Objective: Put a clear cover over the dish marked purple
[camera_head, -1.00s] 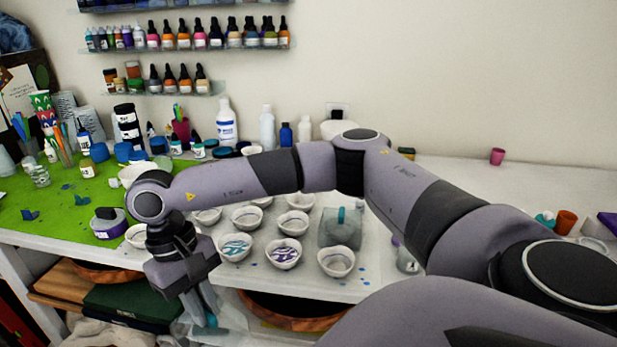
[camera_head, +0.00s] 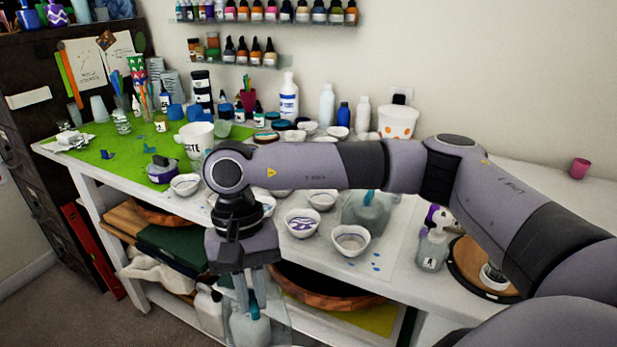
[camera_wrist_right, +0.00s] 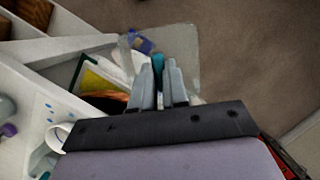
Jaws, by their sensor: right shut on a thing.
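My right gripper (camera_head: 252,300) hangs in front of the table's front edge, below the tabletop. It is shut on the teal handle (camera_head: 253,309) of a clear cover (camera_head: 272,328). In the right wrist view the teal handle (camera_wrist_right: 158,64) sits between the fingers (camera_wrist_right: 158,88), with the see-through cover (camera_wrist_right: 186,62) around it. A white dish with a purple swirl (camera_head: 302,222) stands on the tabletop, up and to the right of the gripper, uncovered. A second clear cover with a teal handle (camera_head: 366,212) stands to its right. My left gripper is out of view.
A plain white dish (camera_head: 350,240) stands beside the purple-swirled one, near the table edge (camera_head: 395,291). More white dishes (camera_head: 322,199) are behind, partly hidden by my arm. A clear bottle (camera_head: 432,250) stands to the right. Shelf items (camera_head: 310,285) lie below the tabletop.

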